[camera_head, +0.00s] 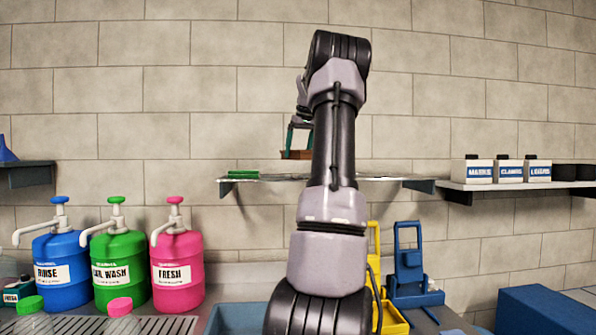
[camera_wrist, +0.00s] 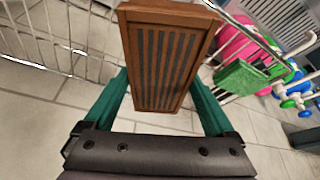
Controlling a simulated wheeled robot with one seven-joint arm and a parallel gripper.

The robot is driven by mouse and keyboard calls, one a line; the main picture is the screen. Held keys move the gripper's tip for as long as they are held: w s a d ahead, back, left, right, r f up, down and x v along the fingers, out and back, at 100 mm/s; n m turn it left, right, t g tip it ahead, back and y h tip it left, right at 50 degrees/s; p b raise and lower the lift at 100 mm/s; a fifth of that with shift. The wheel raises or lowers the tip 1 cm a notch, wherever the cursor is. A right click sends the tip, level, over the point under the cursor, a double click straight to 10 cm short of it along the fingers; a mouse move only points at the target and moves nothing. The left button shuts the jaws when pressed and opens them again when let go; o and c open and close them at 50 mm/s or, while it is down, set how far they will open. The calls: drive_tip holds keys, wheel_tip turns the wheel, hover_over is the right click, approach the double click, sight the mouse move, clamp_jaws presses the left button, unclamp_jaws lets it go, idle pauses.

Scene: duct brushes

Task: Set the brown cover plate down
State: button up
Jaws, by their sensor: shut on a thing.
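The brown cover plate (camera_head: 297,155) is a flat slatted piece with a frame. In the wrist view the plate (camera_wrist: 166,55) lies between the two green fingers of my gripper (camera_wrist: 160,78), which is shut on it. In the head view my gripper (camera_head: 300,148) holds the plate just above the thin wall shelf (camera_head: 281,181), with a small gap seeming to show below it. My arm hides part of the shelf.
A green block (camera_head: 244,174) lies on the shelf's left part; it also shows in the wrist view (camera_wrist: 241,78). Blue, green and pink pump jugs (camera_head: 177,267) stand below left. White labelled bottles (camera_head: 508,171) stand on the right shelf. Yellow and blue racks (camera_head: 408,266) stand below right.

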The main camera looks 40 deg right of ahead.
drive_tip(key=shift+f, duration=2.9)
drive_tip(key=o, duration=0.9)
drive_tip(key=shift+f, duration=0.1)
drive_tip(key=shift+o, duration=0.2)
drive_tip(key=v, duration=1.1)
drive_tip(key=shift+r, duration=0.25)
drive_tip(key=shift+s+a+r, duration=0.1)
drive_tip(key=shift+a+r, duration=0.1)
drive_tip(key=s+a+f, duration=0.1)
drive_tip(key=s+a, duration=0.1)
drive_tip(key=a, duration=1)
drive_tip(key=s+a+f, duration=0.2)
drive_tip(key=s+a, duration=0.1)
drive_tip(key=a, duration=0.9)
drive_tip(key=s+a+f+m+t+y, duration=0.1)
drive_tip(key=s+a+f, duration=0.5)
drive_tip(key=s, duration=0.3)
drive_tip(key=s+a+f+m+t+y, duration=0.1)
drive_tip(key=s+a+f, duration=0.6)
drive_tip(key=s+a, duration=0.1)
drive_tip(key=shift+s+a+t+y, duration=0.3)
drive_tip(key=shift+s+a+y, duration=0.05)
drive_tip(key=shift+s+y, duration=0.05)
